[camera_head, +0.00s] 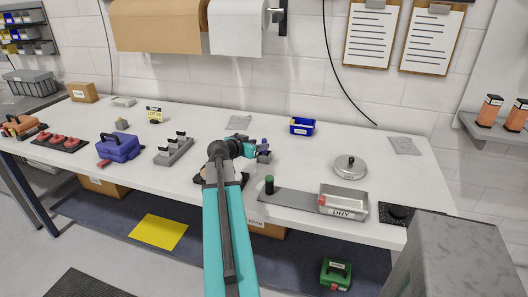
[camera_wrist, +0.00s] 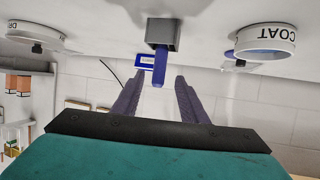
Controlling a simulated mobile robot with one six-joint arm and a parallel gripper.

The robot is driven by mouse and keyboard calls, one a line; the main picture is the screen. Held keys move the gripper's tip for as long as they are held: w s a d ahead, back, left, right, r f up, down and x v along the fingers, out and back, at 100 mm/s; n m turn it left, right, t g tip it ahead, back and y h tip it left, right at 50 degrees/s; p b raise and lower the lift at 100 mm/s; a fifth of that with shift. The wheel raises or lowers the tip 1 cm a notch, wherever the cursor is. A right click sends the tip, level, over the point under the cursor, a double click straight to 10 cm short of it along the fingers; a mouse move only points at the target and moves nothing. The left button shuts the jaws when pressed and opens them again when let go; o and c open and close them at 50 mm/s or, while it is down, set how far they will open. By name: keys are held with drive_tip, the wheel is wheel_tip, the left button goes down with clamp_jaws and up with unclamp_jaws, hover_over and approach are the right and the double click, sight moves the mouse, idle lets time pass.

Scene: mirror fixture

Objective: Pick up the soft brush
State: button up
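A blue-purple upright handle (camera_wrist: 160,68), which looks like the soft brush's, stands in a small grey block (camera_wrist: 163,34) in the wrist view. Its bristles are not visible. In the head view, the grey block (camera_head: 264,157) and the blue-purple top (camera_head: 264,142) show just past my gripper (camera_head: 256,153). In the wrist view, my gripper (camera_wrist: 157,82) is open. Its two purple fingers are spread to either side of the handle, with gaps on both sides. The handle is not clamped.
White round dishes, one marked COAT (camera_wrist: 266,42), flank the block in the wrist view. On the bench (camera_head: 300,155) are a blue bin (camera_head: 302,127), a round metal lid (camera_head: 350,167), a DRY tray (camera_head: 343,211) and a green-topped cylinder (camera_head: 269,186). My arm hides part of the bench.

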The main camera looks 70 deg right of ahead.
sight(264, 154)
drive_tip(key=shift+d, duration=0.1)
drive_tip(key=shift+p+x, duration=1.2)
drive_tip(key=shift+x, duration=0.95)
drive_tip(key=shift+s+d+f, duration=0.2)
drive_tip(key=shift+d+f, duration=0.05)
drive_tip(key=shift+d, duration=0.05)
clamp_jaws()
